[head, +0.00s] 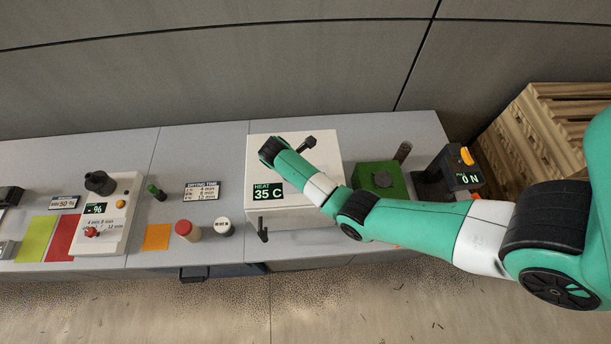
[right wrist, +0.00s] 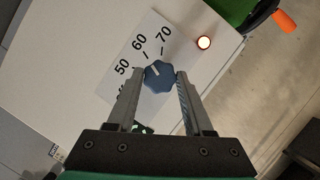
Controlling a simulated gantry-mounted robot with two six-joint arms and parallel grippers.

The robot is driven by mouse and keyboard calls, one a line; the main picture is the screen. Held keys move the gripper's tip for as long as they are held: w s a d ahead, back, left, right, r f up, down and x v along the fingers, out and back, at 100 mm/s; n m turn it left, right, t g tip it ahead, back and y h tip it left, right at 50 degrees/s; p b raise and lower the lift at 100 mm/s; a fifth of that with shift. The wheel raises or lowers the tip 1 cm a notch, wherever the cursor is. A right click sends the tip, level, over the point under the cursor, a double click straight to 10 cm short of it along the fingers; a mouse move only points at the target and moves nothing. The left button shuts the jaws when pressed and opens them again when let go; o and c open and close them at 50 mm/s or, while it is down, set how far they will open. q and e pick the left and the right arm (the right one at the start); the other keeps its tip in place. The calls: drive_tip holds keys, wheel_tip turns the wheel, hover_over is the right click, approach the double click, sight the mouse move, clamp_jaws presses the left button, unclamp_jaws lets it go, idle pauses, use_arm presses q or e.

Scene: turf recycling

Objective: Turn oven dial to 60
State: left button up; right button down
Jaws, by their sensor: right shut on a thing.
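The oven (head: 285,218) is a white box on the bench. Its display (head: 268,192) reads HEAT 35 C. My right gripper (right wrist: 158,77) is shut on the dial, one finger on each side. A pale mark on the dial points to the upper left; I cannot tell its exact number. In the head view, my right arm hides the dial and fingertips. My left gripper is not in view.
A green box (head: 380,181) and a device reading 0 N (head: 467,180) stand right of the oven. A red-capped jar (head: 187,230), a white-capped jar (head: 222,227) and a white panel (head: 117,222) stand to the left.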

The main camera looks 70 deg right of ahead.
idle(0.3)
drive_tip(key=shift+c, duration=1.4)
unclamp_jaws()
drive_tip(key=p+v, duration=0.5)
drive_tip(key=v, duration=0.6)
drive_tip(key=shift+r, duration=0.35)
drive_tip(key=shift+w, duration=0.1)
